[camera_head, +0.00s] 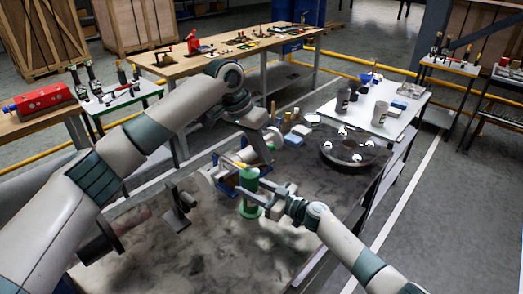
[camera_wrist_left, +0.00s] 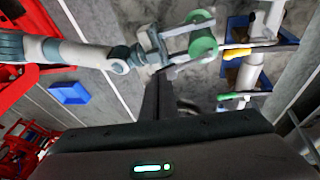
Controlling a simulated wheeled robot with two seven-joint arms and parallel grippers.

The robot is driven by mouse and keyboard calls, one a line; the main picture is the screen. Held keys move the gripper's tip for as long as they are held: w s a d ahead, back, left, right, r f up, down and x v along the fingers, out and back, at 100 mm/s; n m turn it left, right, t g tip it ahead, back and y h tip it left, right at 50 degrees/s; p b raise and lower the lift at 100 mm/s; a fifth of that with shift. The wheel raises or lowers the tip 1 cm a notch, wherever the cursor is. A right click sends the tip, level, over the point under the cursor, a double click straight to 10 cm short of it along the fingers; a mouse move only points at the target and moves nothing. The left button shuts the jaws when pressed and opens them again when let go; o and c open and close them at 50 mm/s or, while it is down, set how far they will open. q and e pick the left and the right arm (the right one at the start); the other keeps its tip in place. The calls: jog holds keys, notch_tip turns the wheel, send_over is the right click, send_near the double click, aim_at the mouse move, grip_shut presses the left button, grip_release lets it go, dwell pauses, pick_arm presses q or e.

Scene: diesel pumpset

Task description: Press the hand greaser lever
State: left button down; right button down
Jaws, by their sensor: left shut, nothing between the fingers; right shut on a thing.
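The green hand greaser (camera_head: 249,208) stands upright over the grimy bench, near the middle of the head view. It also shows in the left wrist view (camera_wrist_left: 203,46). My right gripper (camera_head: 262,196) is shut around its body from the right. My left gripper (camera_head: 266,158) is shut and empty, above and slightly right of the greaser. Its dark fingers (camera_wrist_left: 157,95) show in the left wrist view, apart from the greaser. A yellow-ended piece (camera_wrist_left: 237,53) lies beside the greaser; I cannot tell whether it is the lever. My left arm hides part of the area behind.
A blue bracket (camera_head: 226,185) stands just left of the greaser. A dark round plate (camera_head: 345,153) lies at the bench's right. Small bottles and boxes stand behind. A white table (camera_head: 385,118) with cups is beyond, and a wooden workbench (camera_head: 235,48) stands farther back.

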pick_arm(q)
jog(key=shift+s+d, duration=0.1)
jog(key=s+d+f+m+t+y, duration=0.1)
jog(key=s+f+t+y, duration=0.1)
jog(key=f+t+y, duration=0.3)
jog(key=s+d+f+m+t+y, duration=0.1)
jog(key=d+f+t+y, duration=0.1)
jog(key=f+t+y, duration=0.2)
jog(key=shift+s+d+f+t+y, duration=0.25)
jog(key=shift+s+f+t+y, duration=0.15)
jog(key=shift+f+t, duration=0.6)
jog(key=shift+f+m, duration=0.1)
jog(key=shift+m, duration=0.2)
